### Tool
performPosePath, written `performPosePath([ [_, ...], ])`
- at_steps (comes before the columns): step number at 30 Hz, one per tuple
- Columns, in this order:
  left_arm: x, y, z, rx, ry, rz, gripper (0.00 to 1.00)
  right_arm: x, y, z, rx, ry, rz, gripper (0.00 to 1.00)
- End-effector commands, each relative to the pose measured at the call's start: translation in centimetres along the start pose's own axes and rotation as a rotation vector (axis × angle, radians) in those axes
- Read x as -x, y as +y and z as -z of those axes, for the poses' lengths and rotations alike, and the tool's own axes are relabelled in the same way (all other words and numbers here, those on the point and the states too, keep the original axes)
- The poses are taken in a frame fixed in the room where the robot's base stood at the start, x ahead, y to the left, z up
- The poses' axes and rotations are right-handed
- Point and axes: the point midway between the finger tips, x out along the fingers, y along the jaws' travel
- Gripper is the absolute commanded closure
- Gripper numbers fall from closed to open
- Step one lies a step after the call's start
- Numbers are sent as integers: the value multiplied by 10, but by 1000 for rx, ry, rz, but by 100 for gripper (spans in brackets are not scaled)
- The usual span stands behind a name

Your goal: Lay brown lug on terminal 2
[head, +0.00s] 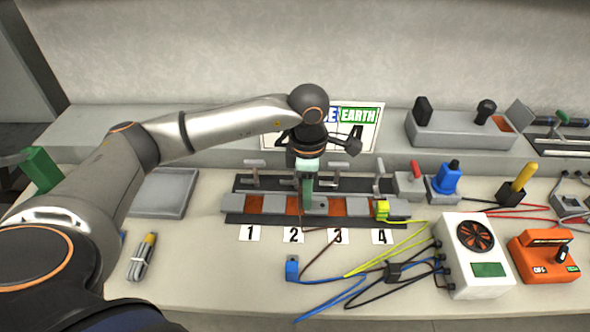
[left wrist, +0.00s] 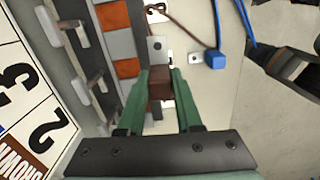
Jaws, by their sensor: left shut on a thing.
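My left gripper (head: 307,203) hangs over the terminal strip (head: 230,204), near terminals 2 and 3. Terminal 2's orange pad (head: 292,206) shows just left of the gripper, above the number 2 card (head: 293,235). I cannot tell whether the tab touches the strip. My right gripper is out of view.
Upright clamp handles (head: 255,170) line the strip's back. A yellow-green lug (head: 383,209) is at terminal 4. A blue lug (head: 292,268) and a black lug (head: 393,271) lie in front with loose wires. A white fan box (head: 472,270) stands right. The front left bench is mostly clear.

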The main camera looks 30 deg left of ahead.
Motion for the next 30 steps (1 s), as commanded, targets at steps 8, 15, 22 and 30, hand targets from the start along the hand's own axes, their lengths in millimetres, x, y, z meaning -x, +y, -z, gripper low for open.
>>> performPosePath([
  [8,-3,28,12,737,7,-4,100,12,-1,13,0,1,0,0],
  [15,-9,47,25,1302,13,-15,100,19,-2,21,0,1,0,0],
  [22,-13,56,32,1584,17,-25,100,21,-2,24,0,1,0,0],
  [30,-14,57,33,1627,17,-26,100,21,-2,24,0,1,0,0],
])
